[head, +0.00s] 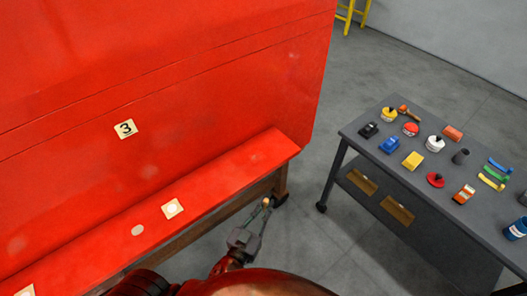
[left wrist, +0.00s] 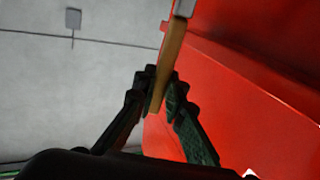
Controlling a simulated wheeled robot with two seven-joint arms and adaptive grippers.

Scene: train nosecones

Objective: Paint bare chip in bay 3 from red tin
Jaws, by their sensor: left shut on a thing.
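My left gripper (head: 261,214) is shut on a slim wooden handle with a grey metal end, which looks like a brush (left wrist: 171,60). In the left wrist view the fingers (left wrist: 160,95) close around the handle; the bristles are out of frame. In the head view the gripper is beside the right end of the red ledge, apart from it. A pale oval spot, likely the bare chip (head: 138,230), is on the ledge below the bay 3 label (head: 125,128). A small round red tin (head: 411,129) stands on the grey cart. My right gripper is not in view.
White square patches (head: 172,208) sit on the ledge. The cart (head: 352,134) at right holds yellow and white tins (head: 435,144), a dark cup (head: 460,157), coloured blocks, a red disc-like item (head: 435,180) and a blue bottle (head: 516,229). Grey floor is clear between ledge and cart.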

